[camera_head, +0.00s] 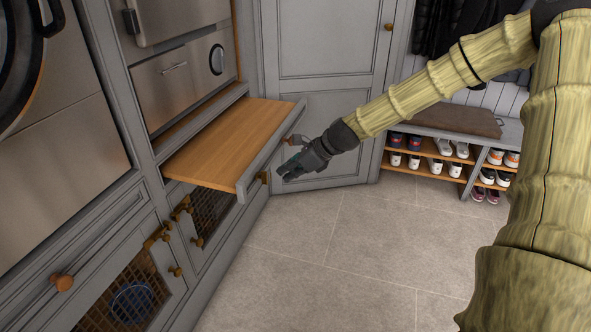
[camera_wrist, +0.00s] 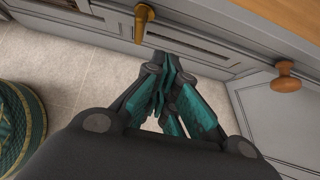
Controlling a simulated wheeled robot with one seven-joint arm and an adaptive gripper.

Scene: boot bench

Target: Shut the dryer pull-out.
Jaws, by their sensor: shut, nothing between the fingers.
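The dryer pull-out (camera_head: 226,145) is a wooden board with a grey front, drawn well out from the cabinet below the steel dryer (camera_head: 187,72). Its wooden top also shows at the upper right of the wrist view (camera_wrist: 290,14). My gripper (camera_head: 284,172) is in front of the pull-out's grey front face, near its far end. In the wrist view my gripper (camera_wrist: 172,75) has its teal-padded fingers together with nothing between them. I cannot tell whether the fingers touch the front.
Mesh-fronted cabinet doors (camera_head: 131,298) with brass knobs are below. A grey door (camera_head: 330,60) stands behind the pull-out. A shoe bench (camera_head: 440,121) with several shoes is at the right. A round wooden knob (camera_wrist: 285,82) shows in the wrist view.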

